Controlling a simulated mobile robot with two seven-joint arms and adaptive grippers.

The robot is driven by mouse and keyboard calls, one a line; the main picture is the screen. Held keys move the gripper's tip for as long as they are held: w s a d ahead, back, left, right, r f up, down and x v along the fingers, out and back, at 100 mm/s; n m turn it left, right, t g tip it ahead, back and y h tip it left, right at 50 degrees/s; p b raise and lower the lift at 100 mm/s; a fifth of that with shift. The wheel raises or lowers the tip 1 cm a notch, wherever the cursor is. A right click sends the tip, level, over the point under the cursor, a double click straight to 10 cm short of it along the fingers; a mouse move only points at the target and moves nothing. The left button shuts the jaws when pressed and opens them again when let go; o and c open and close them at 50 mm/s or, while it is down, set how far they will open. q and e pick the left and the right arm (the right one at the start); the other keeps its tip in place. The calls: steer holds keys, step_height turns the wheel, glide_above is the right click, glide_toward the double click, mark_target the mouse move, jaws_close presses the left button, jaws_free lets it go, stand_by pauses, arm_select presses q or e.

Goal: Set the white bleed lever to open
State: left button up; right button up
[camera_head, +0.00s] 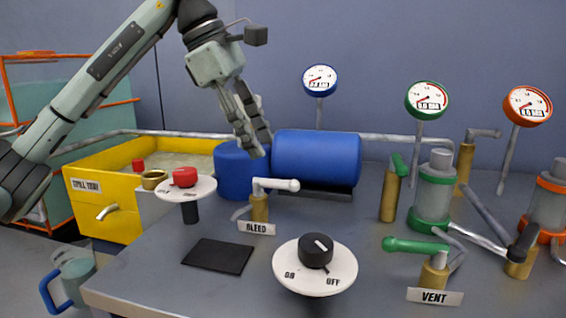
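The white bleed lever (276,184) sits on a brass valve body (259,208) behind the BLEED label (257,228). Its handle points to the right, roughly level. My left gripper (257,145) hangs above and behind the lever, in front of the blue tank, pointing down. Its fingers look close together, but I cannot tell whether they are fully shut. It is apart from the lever and nothing shows between the fingers. My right gripper is not in view.
A red knob (185,177) on a white dial stands left of the lever, and a black ON/OFF knob (316,250) stands in front. The blue tank (316,158) lies behind. A green VENT lever (415,246) is at right. A dark mat (218,256) lies flat.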

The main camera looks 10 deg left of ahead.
mark_target(275, 181)
arm_select(q)
steer(key=x, duration=0.6)
steer(key=shift+s, duration=0.25)
steer(key=shift+x, duration=0.75)
jaws_close()
